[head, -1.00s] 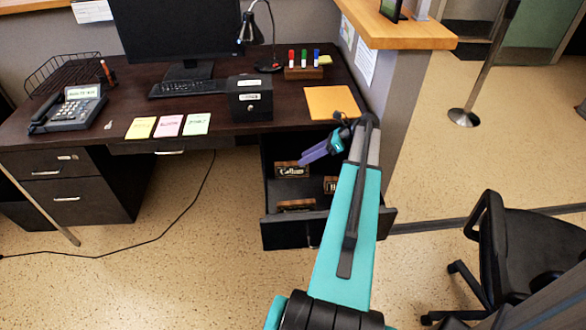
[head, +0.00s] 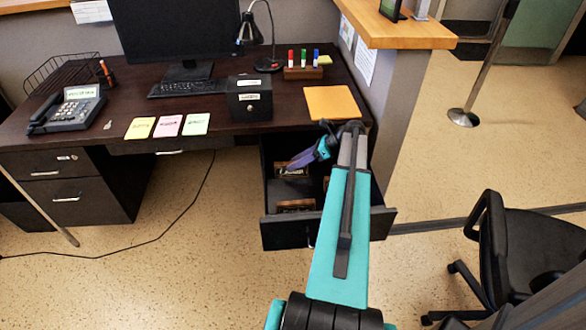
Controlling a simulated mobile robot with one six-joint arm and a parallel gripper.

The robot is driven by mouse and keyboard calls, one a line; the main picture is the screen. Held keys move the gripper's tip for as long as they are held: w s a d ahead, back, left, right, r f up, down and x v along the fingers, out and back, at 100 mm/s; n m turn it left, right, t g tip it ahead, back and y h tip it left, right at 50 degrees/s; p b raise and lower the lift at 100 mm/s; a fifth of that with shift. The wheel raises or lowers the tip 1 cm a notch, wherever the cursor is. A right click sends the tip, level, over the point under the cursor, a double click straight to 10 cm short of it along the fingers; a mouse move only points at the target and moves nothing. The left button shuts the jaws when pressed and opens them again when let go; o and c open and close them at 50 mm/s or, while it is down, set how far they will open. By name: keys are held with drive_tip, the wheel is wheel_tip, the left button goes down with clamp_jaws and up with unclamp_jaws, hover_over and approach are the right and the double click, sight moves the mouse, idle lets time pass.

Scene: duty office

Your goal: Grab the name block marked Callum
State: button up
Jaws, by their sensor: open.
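The Callum name block (head: 282,171) is brown with a dark face. It stands at the back left of the open drawer (head: 285,234) under the desk's right side. Its lettering is now mostly covered by my gripper; it read Callum in the earlier head view. My gripper (head: 293,164), with purple fingers, is open. It reaches in from the upper right, with its fingertips over or right in front of the block. I cannot tell whether they touch it.
A second name block (head: 296,205) lies nearer the drawer front, and a third (head: 327,183) is at the right, partly hidden by my arm. The desktop (head: 228,132) overhangs the drawer's back. An office chair (head: 520,250) stands right.

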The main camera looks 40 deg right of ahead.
idle(0.3)
clamp_jaws()
drive_tip(key=shift+r, duration=0.1)
drive_tip(key=shift+r, duration=0.5)
drive_tip(key=s+d, duration=0.2)
drive_tip(key=shift+s+d, duration=0.2)
drive_tip(key=shift+d, duration=0.2)
drive_tip(key=shift+s+d+r, duration=0.1)
drive_tip(key=shift+s+r, duration=0.1)
drive_tip(key=shift+r, duration=0.45)
wheel_tip(320, 180, up, 13)
drive_tip(key=p, duration=0.1)
drive_tip(key=shift+f, duration=0.2)
